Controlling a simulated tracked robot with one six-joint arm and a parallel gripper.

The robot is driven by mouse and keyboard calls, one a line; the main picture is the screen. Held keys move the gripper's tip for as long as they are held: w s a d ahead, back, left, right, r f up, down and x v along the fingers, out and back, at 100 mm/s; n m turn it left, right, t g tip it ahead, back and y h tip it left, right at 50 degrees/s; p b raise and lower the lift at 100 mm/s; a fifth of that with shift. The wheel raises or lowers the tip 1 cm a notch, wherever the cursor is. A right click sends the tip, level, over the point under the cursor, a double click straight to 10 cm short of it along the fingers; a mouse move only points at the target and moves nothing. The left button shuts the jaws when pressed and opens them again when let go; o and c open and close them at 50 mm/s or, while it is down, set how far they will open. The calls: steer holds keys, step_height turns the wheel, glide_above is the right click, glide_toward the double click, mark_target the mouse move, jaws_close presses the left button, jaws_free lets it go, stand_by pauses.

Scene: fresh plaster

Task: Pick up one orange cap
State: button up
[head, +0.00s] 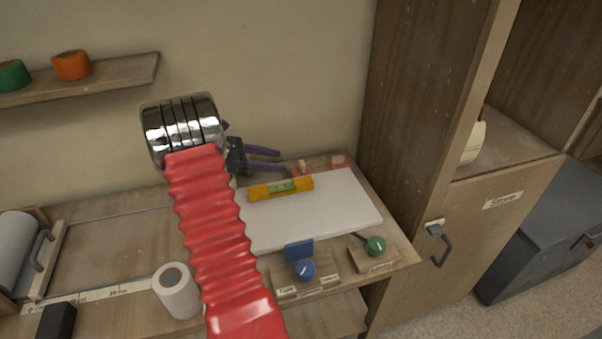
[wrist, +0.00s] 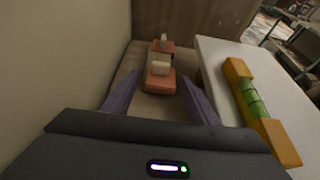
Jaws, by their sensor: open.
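Two orange caps, each with a pale block-like top, stand near the wall at the back of the worktop. In the head view the nearer cap (head: 302,168) is just past my fingertips and the farther cap (head: 337,161) is to its right. In the wrist view the nearer cap (wrist: 160,84) shows between my purple fingers, with the farther cap (wrist: 163,47) behind it. My gripper (head: 283,161) is open and empty, pointing at the nearer cap; it also shows in the wrist view (wrist: 158,76). Exact height above the worktop is hard to tell.
A yellow level (head: 281,189) with a green middle lies on a white board (head: 330,210), close beside my right finger. The wall is close on the left in the wrist view. A tall wooden cabinet (head: 420,90) stands to the right. A white roll (head: 176,290) stands at the front.

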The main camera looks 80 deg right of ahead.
mark_target(300, 163)
steer(key=shift+x, duration=1.2)
steer(key=shift+x, duration=2.6)
steer(key=shift+r, duration=0.15)
steer(key=shift+c, duration=0.4)
steer(key=c, duration=1)
